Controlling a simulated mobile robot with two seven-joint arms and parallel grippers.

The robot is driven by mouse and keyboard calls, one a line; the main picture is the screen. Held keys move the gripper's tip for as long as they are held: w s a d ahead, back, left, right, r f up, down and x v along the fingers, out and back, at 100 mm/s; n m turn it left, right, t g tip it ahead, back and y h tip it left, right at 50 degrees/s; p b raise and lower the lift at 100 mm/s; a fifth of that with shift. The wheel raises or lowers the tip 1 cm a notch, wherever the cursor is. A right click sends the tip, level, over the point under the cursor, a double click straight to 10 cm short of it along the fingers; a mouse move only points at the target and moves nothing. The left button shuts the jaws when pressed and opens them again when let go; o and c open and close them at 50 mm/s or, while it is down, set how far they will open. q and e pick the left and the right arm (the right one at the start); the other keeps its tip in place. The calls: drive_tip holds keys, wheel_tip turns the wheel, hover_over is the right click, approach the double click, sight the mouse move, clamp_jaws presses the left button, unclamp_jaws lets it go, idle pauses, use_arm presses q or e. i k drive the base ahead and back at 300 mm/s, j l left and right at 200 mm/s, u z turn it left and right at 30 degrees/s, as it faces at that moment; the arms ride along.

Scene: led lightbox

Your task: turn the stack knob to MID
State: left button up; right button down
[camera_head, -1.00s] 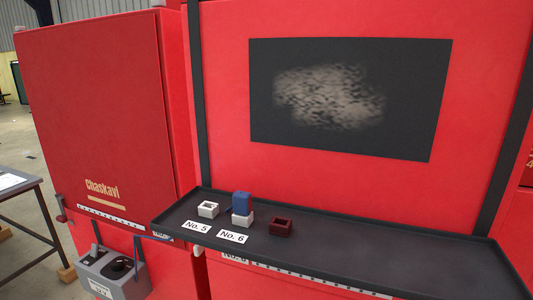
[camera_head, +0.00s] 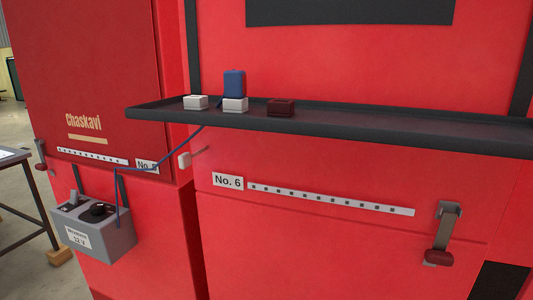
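A grey box (camera_head: 120,243) hangs on the red machine front at the lower left, its label partly reading "12 V". A blue block (camera_head: 234,83) stands on a white block (camera_head: 235,104) on the dark shelf (camera_head: 400,132). A thin blue cable (camera_head: 183,148) runs from near these blocks to the grey box. Neither gripper is in view.
Another white block (camera_head: 195,102) and a dark red block (camera_head: 281,108) are on the shelf. Below it are a "No. 6" label (camera_head: 228,181), a perforated strip (camera_head: 330,199) and a latch with a dark red handle (camera_head: 439,257). A table (camera_head: 25,185) stands at the far left.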

sight(97, 209)
drive_tip(key=u, duration=1.25)
